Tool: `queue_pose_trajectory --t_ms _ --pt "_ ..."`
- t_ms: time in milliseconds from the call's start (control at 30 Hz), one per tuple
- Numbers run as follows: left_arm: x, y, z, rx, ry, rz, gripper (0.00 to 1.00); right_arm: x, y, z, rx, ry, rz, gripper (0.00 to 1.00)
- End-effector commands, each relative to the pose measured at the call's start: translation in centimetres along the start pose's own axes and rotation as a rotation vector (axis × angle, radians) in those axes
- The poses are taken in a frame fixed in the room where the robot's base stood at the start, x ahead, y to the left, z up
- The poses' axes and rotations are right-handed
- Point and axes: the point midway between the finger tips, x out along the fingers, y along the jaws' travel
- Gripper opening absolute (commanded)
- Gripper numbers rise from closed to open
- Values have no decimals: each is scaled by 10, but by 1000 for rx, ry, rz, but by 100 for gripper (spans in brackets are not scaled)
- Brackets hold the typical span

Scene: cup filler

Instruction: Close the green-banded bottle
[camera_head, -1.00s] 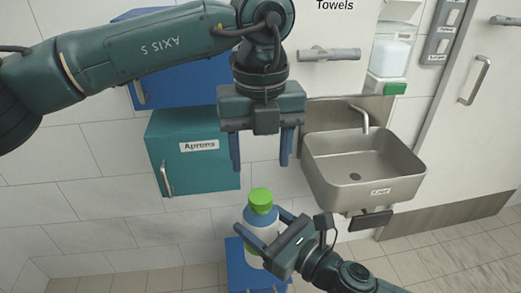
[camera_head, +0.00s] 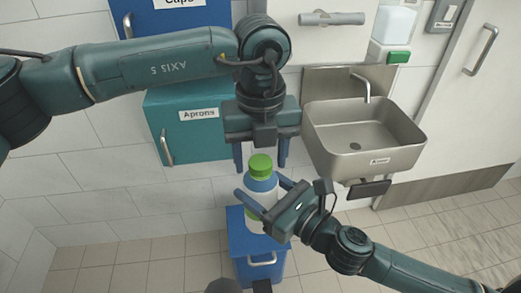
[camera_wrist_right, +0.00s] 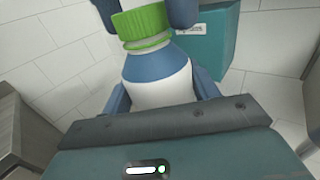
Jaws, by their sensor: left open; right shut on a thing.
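The bottle (camera_head: 261,211) is white with a blue shoulder and a green cap (camera_head: 260,165) on top; it stands about upright. The wrist view shows a thin green band (camera_wrist_right: 150,42) around the neck just under the ribbed cap (camera_wrist_right: 143,22). I cannot tell how tightly the cap sits. My right gripper (camera_head: 262,190) is shut on the bottle, with a finger on each side of its body. My left gripper (camera_head: 260,160) points down directly over the bottle, open, its fingers apart on either side of the cap's top.
A blue bin (camera_head: 242,243) with a handle stands on the floor below the bottle. A teal Aprons cabinet (camera_head: 185,134) and a blue Caps cabinet (camera_head: 170,20) hang behind. A steel sink (camera_head: 400,158) is at the right. The floor at the left is clear.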

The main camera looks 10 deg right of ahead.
Motion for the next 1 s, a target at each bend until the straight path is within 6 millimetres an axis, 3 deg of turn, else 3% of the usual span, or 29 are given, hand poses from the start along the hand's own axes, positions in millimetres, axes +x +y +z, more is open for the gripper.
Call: queue_pose_trajectory --t_ms 600,700,833,1000 --pt "0 0 0 0 0 0 10 0 0 0 0 0 0 0" --pt "0 0 0 22 0 0 9 0 0 0 0 0 0 0" --pt "0 0 0 184 1 0 9 0 0 0 0 0 0 0" --pt "0 0 0 560 0 0 9 0 0 0 0 0 0 0"
